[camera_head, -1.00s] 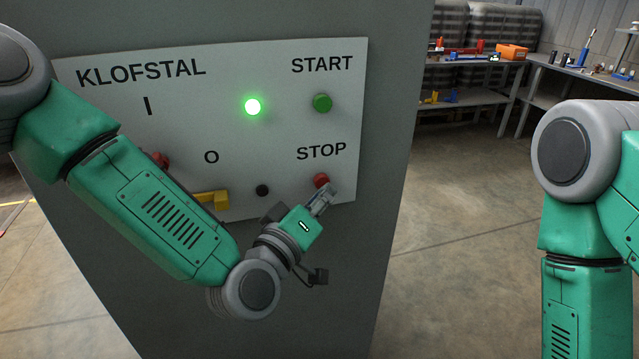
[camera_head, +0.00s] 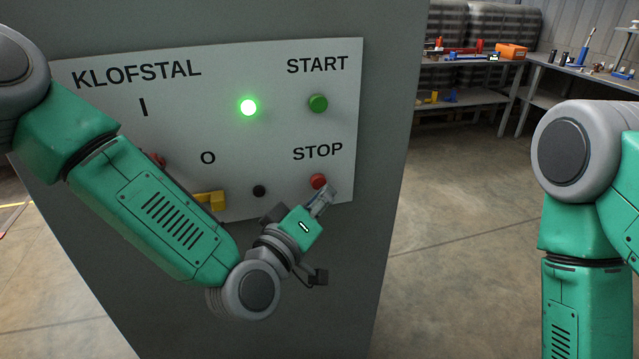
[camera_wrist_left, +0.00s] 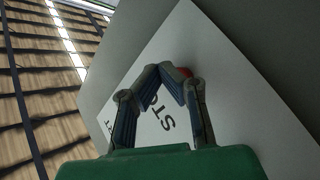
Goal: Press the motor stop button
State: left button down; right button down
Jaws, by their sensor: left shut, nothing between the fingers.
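The red stop button (camera_head: 317,181) is under the word STOP at the lower right of the white panel (camera_head: 285,130). My left gripper (camera_head: 328,193) is shut and empty, just below and right of the button in the head view. The green start button (camera_head: 317,103) is above, and a green lamp (camera_head: 248,107) is lit. My right arm is at the right; its gripper is out of view.
The panel is on a tall grey cabinet (camera_head: 390,120). A black knob (camera_head: 259,191) and a yellow part (camera_head: 212,199) are left of the stop button; my left arm hides part of the panel. Workbenches (camera_head: 545,75) stand far behind, with open floor between.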

pick_arm(q)
jog(key=shift+d, duration=0.1)
jog(key=shift+w+a+r, duration=0.1)
jog(key=shift+w+a, duration=0.25)
jog(key=shift+a, duration=0.1)
jog(key=shift+w+d, duration=0.1)
dwell(0.4)
jog(key=shift+w+a, duration=0.2)
jog(key=shift+w, duration=0.2)
dwell(0.3)
jog(key=shift+s+d, duration=0.1)
jog(key=shift+s, duration=0.05)
jog(key=shift+s+d, duration=0.3)
jog(key=shift+s, duration=0.45)
